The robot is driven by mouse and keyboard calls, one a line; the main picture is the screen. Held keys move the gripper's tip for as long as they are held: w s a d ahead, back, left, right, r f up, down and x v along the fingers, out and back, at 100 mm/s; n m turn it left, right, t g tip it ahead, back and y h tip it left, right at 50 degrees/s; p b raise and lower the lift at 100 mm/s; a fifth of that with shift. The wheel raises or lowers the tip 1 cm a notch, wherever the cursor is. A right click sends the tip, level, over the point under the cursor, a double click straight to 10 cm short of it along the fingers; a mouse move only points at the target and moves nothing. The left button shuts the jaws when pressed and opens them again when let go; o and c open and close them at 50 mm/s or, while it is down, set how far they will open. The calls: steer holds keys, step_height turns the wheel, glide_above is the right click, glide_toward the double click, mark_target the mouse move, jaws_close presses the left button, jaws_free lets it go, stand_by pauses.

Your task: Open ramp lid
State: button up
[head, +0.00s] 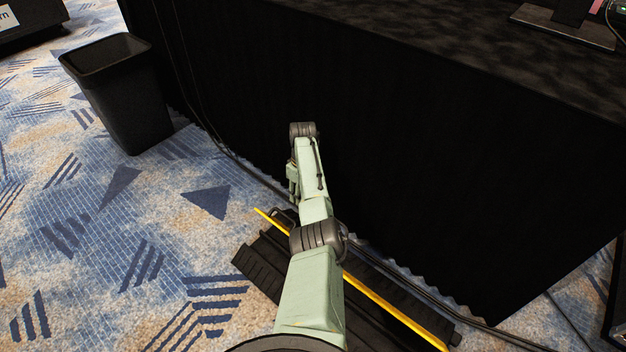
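A black cable ramp (268,266) with ridged sides lies on the carpet along the foot of the draped table. A narrow yellow lid strip (385,302) runs along its length, from upper left to lower right. My arm crosses above the ramp and hides its middle. I cannot tell whether the lid lies flat or is partly raised. My gripper (285,216) is a small dark shape beside my arm, close to the lid's upper left end. It is mostly hidden, so its fingers and any contact with the lid cannot be made out.
A table with a black drape (440,150) stands close behind the ramp. Dark cables (238,160) run down the drape and along the floor. A black waste bin (118,95) stands at the upper left. The patterned carpet (130,250) to the left is clear.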

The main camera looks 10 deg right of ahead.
steer(key=w+d+r+b, duration=0.3)
steer(key=d+b, duration=0.2)
steer(key=b, duration=0.3)
steer(key=shift+w, duration=0.3)
stand_by(0.3)
steer(key=shift+r, duration=0.1)
stand_by(0.4)
step_height(320, 180, up, 10)
stand_by(0.5)
steer(key=shift+a, duration=0.15)
